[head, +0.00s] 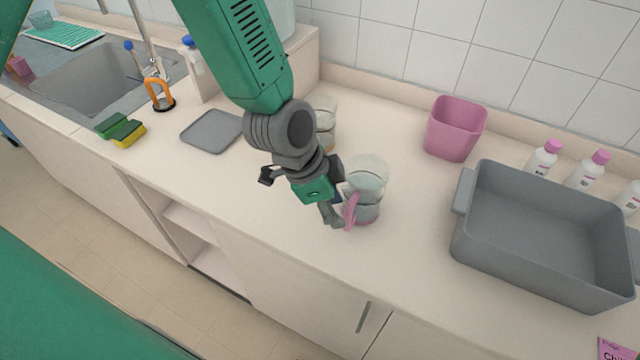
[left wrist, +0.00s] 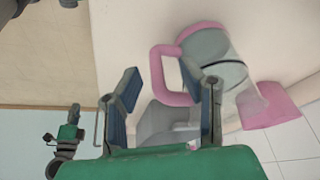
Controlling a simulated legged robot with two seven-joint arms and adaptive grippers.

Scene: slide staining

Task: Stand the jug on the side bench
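The clear jug (head: 369,180) with a pink handle (head: 351,211) stands upright on the long bench, right of my left gripper (head: 312,201). In the left wrist view the jug (left wrist: 213,62) shows grey contents or a grey inside, with the pink handle (left wrist: 160,75) toward my fingers. My left gripper (left wrist: 162,95) is open, its two fingers apart, with the handle in line with the gap. I cannot tell whether a finger touches it. A green and dark grey gripper, apparently my right one (left wrist: 62,135), shows small at the lower left of that view.
Another clear container (head: 326,118) stands behind my left wrist. A pink bin (head: 455,130), a large grey tub (head: 540,285) and pink-capped bottles (head: 543,158) stand to the right. A grey mat (head: 210,131), a sponge (head: 122,130) and the sink (head: 95,75) are left. The bench's front strip is clear.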

